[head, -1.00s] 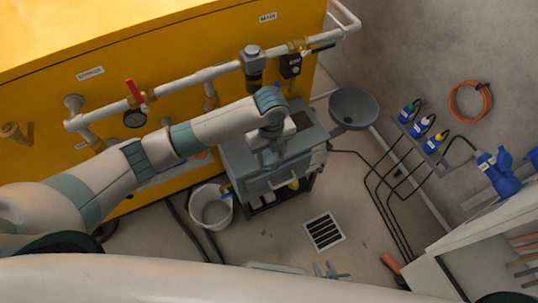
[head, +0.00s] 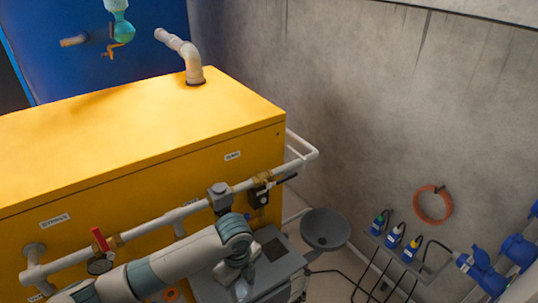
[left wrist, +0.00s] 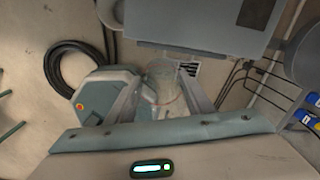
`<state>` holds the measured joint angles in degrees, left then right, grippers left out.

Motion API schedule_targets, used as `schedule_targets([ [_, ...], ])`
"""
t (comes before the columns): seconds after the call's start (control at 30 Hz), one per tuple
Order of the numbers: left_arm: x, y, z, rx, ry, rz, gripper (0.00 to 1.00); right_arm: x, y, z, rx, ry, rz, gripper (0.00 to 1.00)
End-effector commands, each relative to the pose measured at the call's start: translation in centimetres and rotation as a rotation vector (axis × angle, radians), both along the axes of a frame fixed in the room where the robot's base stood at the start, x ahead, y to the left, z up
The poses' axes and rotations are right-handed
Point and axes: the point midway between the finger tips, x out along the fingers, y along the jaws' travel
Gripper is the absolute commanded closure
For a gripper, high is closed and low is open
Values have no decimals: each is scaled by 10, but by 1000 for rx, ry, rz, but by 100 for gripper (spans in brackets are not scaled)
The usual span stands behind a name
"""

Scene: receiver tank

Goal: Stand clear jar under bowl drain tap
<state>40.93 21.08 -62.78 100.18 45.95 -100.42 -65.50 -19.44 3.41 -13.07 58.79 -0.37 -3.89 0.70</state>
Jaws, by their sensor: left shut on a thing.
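My left gripper (left wrist: 162,95) is shut on a clear jar (left wrist: 164,78), seen between its two fingers in the left wrist view. The jar is see-through and its outline is faint. In the head view the left arm reaches in from the lower left, and its gripper (head: 241,284) is over the left part of the grey cart. The jar cannot be made out there. A grey filter head (head: 219,190) with a dark bowl (head: 222,206) hangs on the white pipe of the yellow tank. The bowl's lower part and any drain tap are hidden behind my arm. My right gripper is not in view.
The grey cart (head: 280,272) stands before the yellow tank (head: 200,150). A grey funnel dish (head: 325,228) is at its right. Small blue-bodied bottles (head: 394,237) sit on a wall shelf. A black hose (left wrist: 57,75) lies on the floor.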

Motion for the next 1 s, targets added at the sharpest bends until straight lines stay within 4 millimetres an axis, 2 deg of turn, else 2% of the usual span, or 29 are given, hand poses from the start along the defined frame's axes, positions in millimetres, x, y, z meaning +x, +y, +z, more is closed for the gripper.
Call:
schedule_targets([
  [0.43, 3, 31, 63, 0, -4, 582, 76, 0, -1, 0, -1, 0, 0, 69],
  [1.0, -15, 73, 139, -1, -2, 1333, 76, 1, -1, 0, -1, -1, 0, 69],
])
